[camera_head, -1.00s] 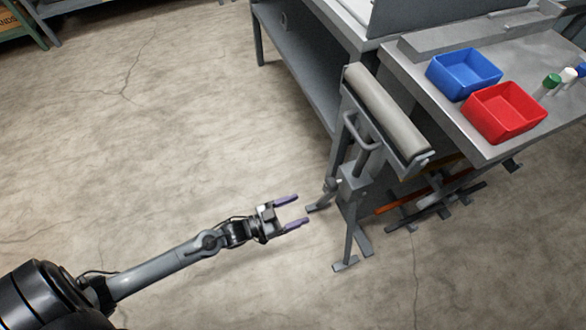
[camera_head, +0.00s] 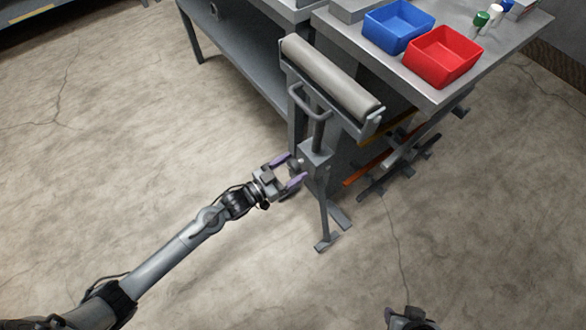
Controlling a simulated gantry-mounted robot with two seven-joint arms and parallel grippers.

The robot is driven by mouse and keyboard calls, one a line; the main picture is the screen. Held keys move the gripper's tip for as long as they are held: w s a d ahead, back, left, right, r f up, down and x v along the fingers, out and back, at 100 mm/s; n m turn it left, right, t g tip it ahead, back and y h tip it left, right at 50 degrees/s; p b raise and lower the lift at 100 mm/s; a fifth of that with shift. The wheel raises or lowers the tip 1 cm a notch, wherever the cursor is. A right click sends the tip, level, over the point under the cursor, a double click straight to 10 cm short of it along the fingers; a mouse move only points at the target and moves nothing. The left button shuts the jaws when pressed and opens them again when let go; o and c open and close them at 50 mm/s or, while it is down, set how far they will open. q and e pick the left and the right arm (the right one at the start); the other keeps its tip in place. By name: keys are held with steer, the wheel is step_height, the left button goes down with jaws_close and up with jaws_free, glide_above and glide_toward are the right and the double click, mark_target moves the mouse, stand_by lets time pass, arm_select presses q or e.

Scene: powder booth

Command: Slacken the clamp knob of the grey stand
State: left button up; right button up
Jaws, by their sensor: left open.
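The grey stand (camera_head: 315,150) is upright, with a roller (camera_head: 330,75) across its top and a loop handle (camera_head: 308,98) on its side. Its clamp knob (camera_head: 296,163) is a small grey part on the left of the collar. My left gripper (camera_head: 295,168) is open, with purple fingers reaching the knob from the lower left, one on each side of it in the picture. Whether the fingers touch the knob I cannot tell.
A grey table (camera_head: 345,38) behind the stand bears a blue bin (camera_head: 398,27), a red bin (camera_head: 443,58) and small bottles. A grey bench (camera_head: 235,55) stands at the upper left. Folded stands (camera_head: 400,155) lie under the table. The floor (camera_head: 130,150) at left is clear.

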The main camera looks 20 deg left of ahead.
arm_select(q)
steer(key=shift+w, duration=0.2)
steer(key=c, duration=1)
